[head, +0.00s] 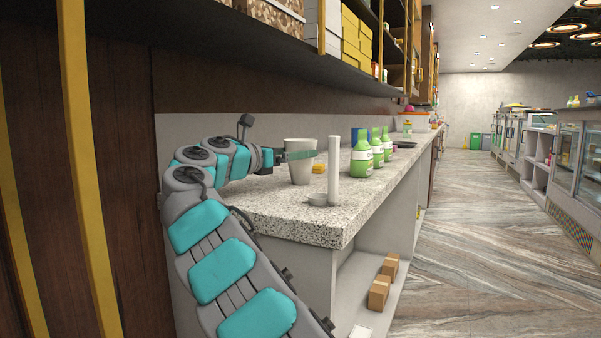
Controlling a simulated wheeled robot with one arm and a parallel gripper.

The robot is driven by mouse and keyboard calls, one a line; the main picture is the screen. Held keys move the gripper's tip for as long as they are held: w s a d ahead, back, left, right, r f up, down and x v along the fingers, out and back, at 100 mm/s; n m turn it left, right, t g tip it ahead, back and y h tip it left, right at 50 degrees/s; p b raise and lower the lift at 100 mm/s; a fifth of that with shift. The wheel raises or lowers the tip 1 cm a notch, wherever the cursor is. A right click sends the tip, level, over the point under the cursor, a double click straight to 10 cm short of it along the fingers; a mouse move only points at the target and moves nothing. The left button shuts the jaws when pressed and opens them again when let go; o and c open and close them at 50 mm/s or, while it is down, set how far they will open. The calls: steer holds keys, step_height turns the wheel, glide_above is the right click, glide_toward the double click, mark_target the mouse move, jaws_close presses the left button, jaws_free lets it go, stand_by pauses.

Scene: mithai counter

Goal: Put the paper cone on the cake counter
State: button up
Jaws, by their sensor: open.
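A light grey tapered vessel (299,174), wider at the top, stands upright near the end of the speckled stone counter (290,216); it is the only cone-like thing I see. My gripper (290,156) is at its upper part, with a greenish finger crossing in front of it. The jaws are open; the other finger is hidden, and I cannot tell whether they touch the vessel. Glass-fronted display counters (567,150) stand along the right side; I cannot tell which is the cake counter.
Green bottles (362,156) stand farther along the stone counter. A shelf (250,45) hangs above. Cardboard boxes (379,292) sit below. The wood-patterned floor (460,230) is clear.

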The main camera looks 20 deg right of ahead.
steer(key=shift+x, duration=2.2)
steer(key=shift+w+d, duration=0.3)
steer(key=shift+d, duration=0.2)
steer(key=c, duration=1)
steer(key=shift+r, duration=0.1)
step_height(320, 180, up, 10)
steer(key=p, duration=0.7)
